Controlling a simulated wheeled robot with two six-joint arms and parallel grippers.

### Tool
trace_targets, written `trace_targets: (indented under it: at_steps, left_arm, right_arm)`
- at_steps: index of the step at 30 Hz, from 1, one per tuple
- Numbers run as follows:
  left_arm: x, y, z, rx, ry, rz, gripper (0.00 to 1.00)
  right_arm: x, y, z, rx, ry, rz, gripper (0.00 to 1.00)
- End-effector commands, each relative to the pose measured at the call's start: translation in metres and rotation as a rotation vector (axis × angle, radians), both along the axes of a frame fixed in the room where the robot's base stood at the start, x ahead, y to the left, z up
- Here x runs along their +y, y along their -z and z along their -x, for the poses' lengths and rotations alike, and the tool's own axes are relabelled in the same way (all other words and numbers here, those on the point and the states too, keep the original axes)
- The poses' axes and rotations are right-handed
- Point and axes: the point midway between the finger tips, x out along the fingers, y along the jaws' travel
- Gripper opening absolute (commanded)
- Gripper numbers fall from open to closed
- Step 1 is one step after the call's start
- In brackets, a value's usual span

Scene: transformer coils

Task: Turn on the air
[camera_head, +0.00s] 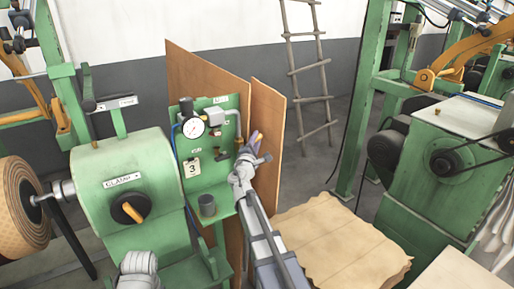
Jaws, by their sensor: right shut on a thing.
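The green air panel (183,150) stands left of centre, with a round white gauge (193,127) and grey pipe fittings (231,124) on it. A small label (220,99) is at its top right; I cannot read it surely. My right gripper (249,154) is at the right edge of the panel, below the pipe. It is shut on a small part there, which looks like the air valve handle; the jaws hide most of it. Only a grey part of my left arm shows at the bottom left; its gripper is out of view.
A green clamp machine (121,178) with an orange-handled knob (132,209) stands left of the panel. Brown boards (266,135) rise close behind my right gripper. Brown sheets (335,240) lie to the right.

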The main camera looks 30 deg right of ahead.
Motion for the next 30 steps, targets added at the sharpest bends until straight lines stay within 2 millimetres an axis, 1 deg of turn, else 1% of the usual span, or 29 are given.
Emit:
trace_targets:
  at_steps: [1,9,16,30]
  left_arm:
    - [0.000,0.007,0.000,0.000,0.000,0.000,0.46]
    - [0.000,0.020,0.000,0.000,0.000,0.000,0.46]
    - [0.000,0.024,0.000,0.000,0.000,0.000,0.46]
    - [0.000,0.024,0.000,0.000,0.000,0.000,0.46]
  right_arm:
    - [0.001,0.002,0.000,-0.001,-0.001,0.034,0.00]
    - [0.005,-0.006,0.000,-0.012,-0.001,0.173,0.00]
    - [0.007,-0.011,0.001,-0.017,-0.001,0.231,0.00]
    - [0.007,-0.012,0.001,-0.018,-0.001,0.241,0.00]
